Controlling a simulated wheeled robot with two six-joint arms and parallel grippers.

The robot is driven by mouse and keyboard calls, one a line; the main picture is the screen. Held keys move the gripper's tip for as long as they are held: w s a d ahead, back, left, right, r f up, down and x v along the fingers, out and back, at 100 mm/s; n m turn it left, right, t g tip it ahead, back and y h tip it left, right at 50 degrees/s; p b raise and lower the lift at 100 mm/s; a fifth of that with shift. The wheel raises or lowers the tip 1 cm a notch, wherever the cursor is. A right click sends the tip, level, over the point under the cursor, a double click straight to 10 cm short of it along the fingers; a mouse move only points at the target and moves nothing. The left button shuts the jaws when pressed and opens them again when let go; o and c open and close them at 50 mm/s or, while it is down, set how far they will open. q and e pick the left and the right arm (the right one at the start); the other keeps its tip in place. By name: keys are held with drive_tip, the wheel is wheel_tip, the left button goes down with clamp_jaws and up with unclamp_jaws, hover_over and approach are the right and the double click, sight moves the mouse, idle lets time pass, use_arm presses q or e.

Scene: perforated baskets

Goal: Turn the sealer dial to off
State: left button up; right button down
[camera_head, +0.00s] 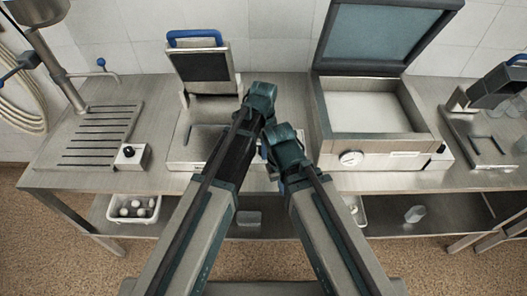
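A large steel box with a raised glass-fronted lid, which looks like the sealer (377,146), stands right of centre on the bench. A round white dial (351,158) with a dark mark is on its front panel, at the left; its exact setting is too small to read. My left gripper (262,100) is at the centre, left of the box and well away from the dial. My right gripper (281,146) is just below it, closer to the dial but apart from it. The fingers of both are hidden or too dark to make out.
A smaller device with a blue-handled raised lid (204,67) stands left of centre. Small boxes with black knobs sit at the left (131,157) and right of the large box (440,158). A blue-handled machine (497,88) stands far right. A basket (133,208) is on the lower shelf.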

use_arm(q)
drive_tip(key=shift+f, duration=0.1)
drive_tip(key=shift+c, duration=0.4)
clamp_jaws()
drive_tip(key=n, duration=1.8)
drive_tip(key=shift+n, duration=0.3)
drive_tip(key=n, duration=0.5)
drive_tip(key=shift+n, duration=0.3)
